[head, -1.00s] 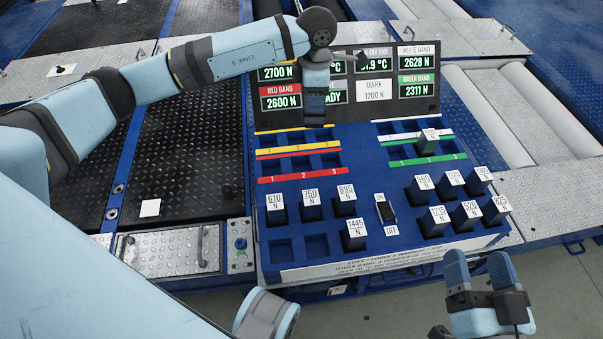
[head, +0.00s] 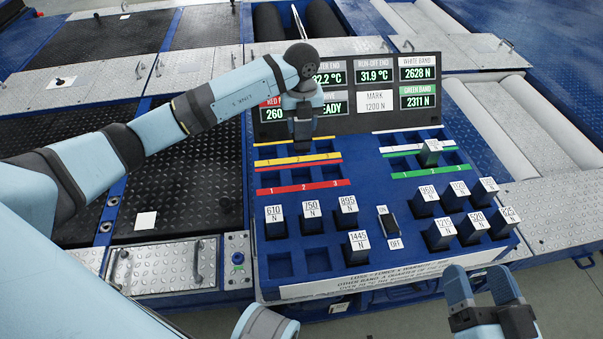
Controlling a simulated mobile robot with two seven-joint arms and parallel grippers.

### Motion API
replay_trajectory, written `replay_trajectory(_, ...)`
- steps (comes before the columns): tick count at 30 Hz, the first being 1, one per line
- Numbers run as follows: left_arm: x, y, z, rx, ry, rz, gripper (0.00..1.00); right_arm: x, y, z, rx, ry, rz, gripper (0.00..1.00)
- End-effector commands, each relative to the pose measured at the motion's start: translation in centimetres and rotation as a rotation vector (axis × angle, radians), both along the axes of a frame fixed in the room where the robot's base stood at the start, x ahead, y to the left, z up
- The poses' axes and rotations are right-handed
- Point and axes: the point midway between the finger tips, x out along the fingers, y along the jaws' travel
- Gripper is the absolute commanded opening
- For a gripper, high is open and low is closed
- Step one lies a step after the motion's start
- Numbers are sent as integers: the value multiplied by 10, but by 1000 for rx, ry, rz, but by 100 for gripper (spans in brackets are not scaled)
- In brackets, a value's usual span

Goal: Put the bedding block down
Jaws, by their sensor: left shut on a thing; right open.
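Whether that thing touches the console is hidden. My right gripper (head: 483,287) is open and empty at the console's front right, fingers apart.
Labelled weight blocks stand in the front slots, such as the 1445 N block (head: 358,244) and the 610 N block (head: 275,221). One block (head: 430,152) stands at the green and white rows. Two front-left slots (head: 280,266) are empty. An on/off switch (head: 389,226) sits mid-console.

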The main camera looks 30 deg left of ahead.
Motion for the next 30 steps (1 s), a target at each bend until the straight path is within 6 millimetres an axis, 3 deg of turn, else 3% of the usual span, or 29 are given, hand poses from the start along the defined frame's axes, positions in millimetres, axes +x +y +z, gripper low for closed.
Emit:
replay_trajectory(1,-1,0,-21,0,4,0,11,0,0,-12,-10,17,6,70)
replay_trajectory(10,0,0,-95,0,1,-1,11,1,2,-47,-79,100,44,70)
replay_trajectory(20,0,0,-122,0,0,-3,11,6,-1,-47,-117,53,42,70)
replay_trajectory(26,0,0,-153,-1,1,-2,11,12,-5,-49,-159,-17,33,70)
replay_trajectory(30,0,0,-157,0,-1,-3,11,16,-6,-43,-175,-45,29,70)
